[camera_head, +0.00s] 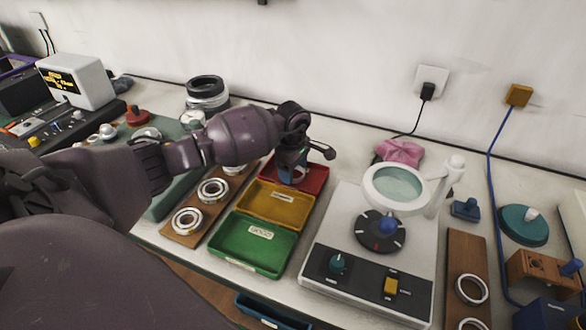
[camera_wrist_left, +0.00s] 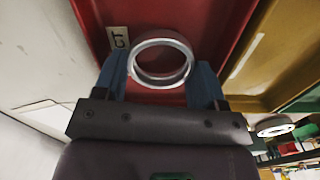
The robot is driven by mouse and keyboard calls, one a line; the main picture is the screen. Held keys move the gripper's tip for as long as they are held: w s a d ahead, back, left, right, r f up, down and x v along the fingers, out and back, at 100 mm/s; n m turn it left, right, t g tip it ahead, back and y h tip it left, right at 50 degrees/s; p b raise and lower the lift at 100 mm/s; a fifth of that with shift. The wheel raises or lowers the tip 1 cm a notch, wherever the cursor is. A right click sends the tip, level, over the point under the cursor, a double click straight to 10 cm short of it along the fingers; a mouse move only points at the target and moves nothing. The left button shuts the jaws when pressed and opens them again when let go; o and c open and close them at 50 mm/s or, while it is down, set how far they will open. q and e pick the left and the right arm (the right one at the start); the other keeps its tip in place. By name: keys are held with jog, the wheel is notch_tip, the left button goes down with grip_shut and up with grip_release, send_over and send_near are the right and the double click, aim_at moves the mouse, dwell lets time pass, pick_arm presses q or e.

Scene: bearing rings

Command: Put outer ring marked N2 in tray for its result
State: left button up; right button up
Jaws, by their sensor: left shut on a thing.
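My left gripper (camera_head: 291,172) is over the red tray (camera_head: 318,178), the farthest of three trays in a row. In the left wrist view my left gripper (camera_wrist_left: 161,80) is shut on a shiny metal ring (camera_wrist_left: 161,84), held between its two blue fingers. The red tray floor (camera_wrist_left: 205,22) lies behind the ring, and part of a white label (camera_wrist_left: 118,39) ending in "CT" shows beside it. No N2 mark is readable on the ring. The yellow tray (camera_head: 275,207) is in the middle and the green tray (camera_head: 252,245), labelled GOOD, is nearest. My right gripper is out of view.
A wooden board (camera_head: 200,208) with several rings stands left of the trays. A test device (camera_head: 370,255) with a dark turntable and a magnifier (camera_head: 398,184) is on the right. Another wooden board (camera_head: 466,255) with rings lies beyond it. My left arm hides part of the bench.

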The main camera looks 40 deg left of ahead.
pick_arm(q)
jog(key=shift+f, duration=0.2)
jog(key=o, duration=0.7)
jog(key=shift+c, duration=0.2)
jog(key=shift+r, duration=0.15)
notch_tip(320, 180, up, 12)
jog(key=p, duration=0.1)
jog(key=shift+s, duration=0.1)
